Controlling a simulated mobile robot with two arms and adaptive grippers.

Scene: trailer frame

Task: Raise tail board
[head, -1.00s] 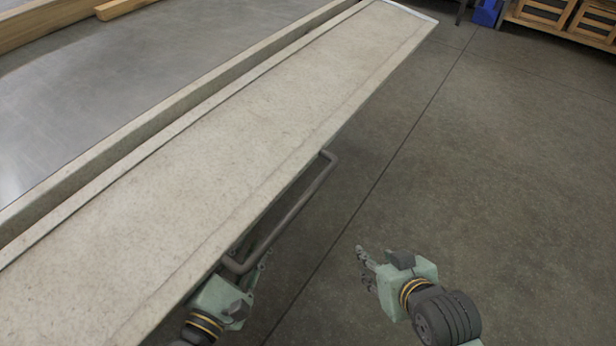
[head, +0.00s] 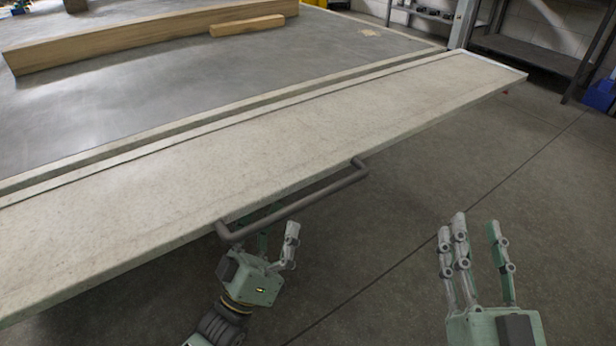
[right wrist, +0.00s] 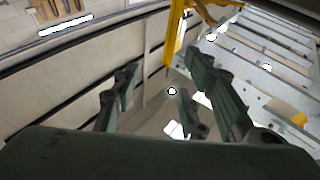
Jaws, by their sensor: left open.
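The tail board (head: 270,150) is a long pale panel lying about flat at the edge of the trailer bed (head: 190,85), with a narrow gap along its inner edge. A dark bar handle (head: 300,203) sticks out from its outer edge. My left gripper (head: 277,232) is open below the left end of the handle, its fingers pointing up and partly hidden by the bar and board. My right gripper (head: 478,245) is open and empty over the floor, right of the handle and apart from it. Its dark fingers also show spread in the right wrist view (right wrist: 160,100).
A long wooden beam (head: 150,37) and a short one (head: 247,26) lie on the trailer bed. A dark shelf (head: 530,50) and a blue bin (head: 601,93) stand at the back right. The floor (head: 400,225) beside the board is clear.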

